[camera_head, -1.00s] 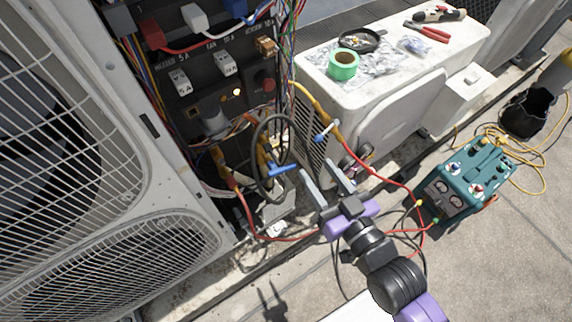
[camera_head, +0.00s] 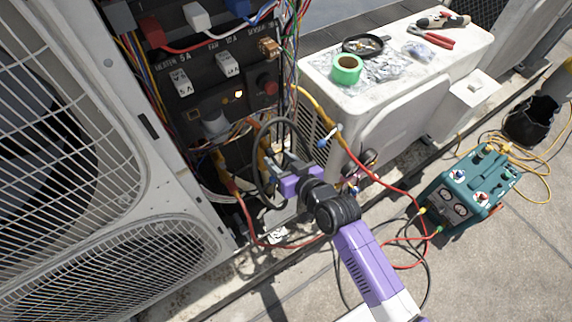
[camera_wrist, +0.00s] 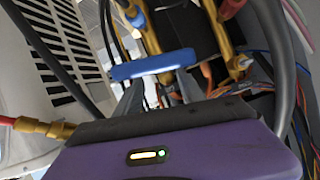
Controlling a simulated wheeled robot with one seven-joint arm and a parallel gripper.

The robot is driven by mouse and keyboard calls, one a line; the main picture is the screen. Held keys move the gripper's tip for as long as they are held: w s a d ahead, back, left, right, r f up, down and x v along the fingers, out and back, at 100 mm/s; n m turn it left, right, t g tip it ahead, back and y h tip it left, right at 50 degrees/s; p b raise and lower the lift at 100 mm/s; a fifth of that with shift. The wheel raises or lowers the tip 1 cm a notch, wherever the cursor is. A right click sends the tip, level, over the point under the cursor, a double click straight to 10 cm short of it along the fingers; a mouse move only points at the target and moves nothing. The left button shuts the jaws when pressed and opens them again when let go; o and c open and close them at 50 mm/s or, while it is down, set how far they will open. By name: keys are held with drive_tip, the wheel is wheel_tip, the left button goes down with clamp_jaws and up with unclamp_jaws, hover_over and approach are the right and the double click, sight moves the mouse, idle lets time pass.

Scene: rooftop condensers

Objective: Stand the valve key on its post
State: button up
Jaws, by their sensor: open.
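A blue bar-shaped handle (camera_wrist: 155,64), which looks like the valve key, lies crosswise just past my fingertips in the wrist view. My gripper (camera_wrist: 158,90) is open, one finger below each side of the bar. I cannot tell whether the fingers touch it. In the head view my gripper (camera_head: 280,165) is at the open electrical cabinet, by the black hose loop, and largely hides the blue handle. I cannot make out the key's post for certain.
A black hose loop (camera_head: 258,160), wires and brass fittings crowd the space around my gripper. A white unit (camera_head: 400,85) holds tape and pliers. A teal gauge box (camera_head: 465,190) stands on the roof.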

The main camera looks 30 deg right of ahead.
sight(271, 153)
drive_tip(key=shift+x, duration=1.8)
clamp_jaws()
idle(0.6)
